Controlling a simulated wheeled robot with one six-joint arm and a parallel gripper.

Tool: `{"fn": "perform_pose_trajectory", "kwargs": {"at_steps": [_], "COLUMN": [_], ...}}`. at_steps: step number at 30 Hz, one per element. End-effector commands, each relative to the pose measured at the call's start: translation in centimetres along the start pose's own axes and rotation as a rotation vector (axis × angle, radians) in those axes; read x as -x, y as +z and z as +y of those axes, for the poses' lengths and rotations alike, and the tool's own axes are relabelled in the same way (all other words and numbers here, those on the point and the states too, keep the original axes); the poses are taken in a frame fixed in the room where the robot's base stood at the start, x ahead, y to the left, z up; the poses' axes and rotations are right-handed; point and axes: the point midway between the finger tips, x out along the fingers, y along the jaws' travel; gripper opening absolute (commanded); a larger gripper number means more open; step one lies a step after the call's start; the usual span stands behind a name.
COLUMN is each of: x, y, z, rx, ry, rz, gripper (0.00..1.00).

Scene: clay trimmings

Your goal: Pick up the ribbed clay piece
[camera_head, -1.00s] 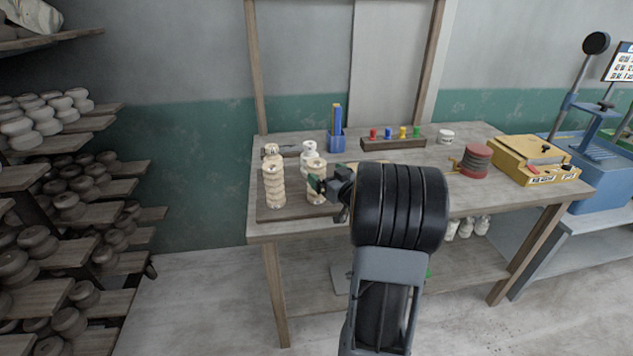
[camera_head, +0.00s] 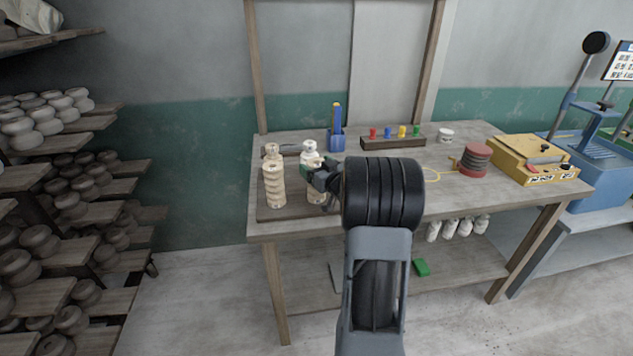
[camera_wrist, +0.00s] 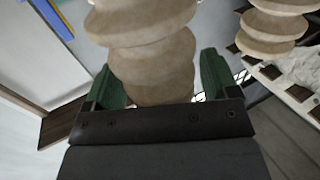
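A cream ribbed clay piece (camera_wrist: 150,50) stands large in the wrist view, its lower part between the two green fingers of my gripper (camera_wrist: 158,82). The fingers are spread, one on each side; I cannot tell whether either touches the clay. In the head view this piece (camera_head: 316,192) is partly hidden by my gripper (camera_head: 312,174). A second ribbed piece (camera_head: 274,187) stands to its left, and a similar ribbed piece shows at upper right in the wrist view (camera_wrist: 272,25). Paler pieces stand behind them, one (camera_head: 309,148) mostly visible above my gripper.
The clay stands on a dark board (camera_head: 268,214) at the table's left end. A blue holder (camera_head: 337,140), a rack of coloured pegs (camera_head: 393,142), a red spool (camera_head: 475,162) and a yellow machine (camera_head: 535,160) occupy the back and right. Loaded shelves (camera_head: 60,220) fill the left.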

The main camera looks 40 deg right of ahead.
Motion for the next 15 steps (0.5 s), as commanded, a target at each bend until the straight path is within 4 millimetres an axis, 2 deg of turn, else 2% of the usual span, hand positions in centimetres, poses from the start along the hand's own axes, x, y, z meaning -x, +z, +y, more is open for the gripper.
{"fn": "perform_pose_trajectory", "kwargs": {"at_steps": [2,15], "x": [0.01,0.02], "y": [-0.01,0.00], "z": [0.00,0.00], "rx": [0.000,0.000], "ry": [0.000,0.000], "rz": [0.000,0.000], "gripper": [0.73,0.31]}}
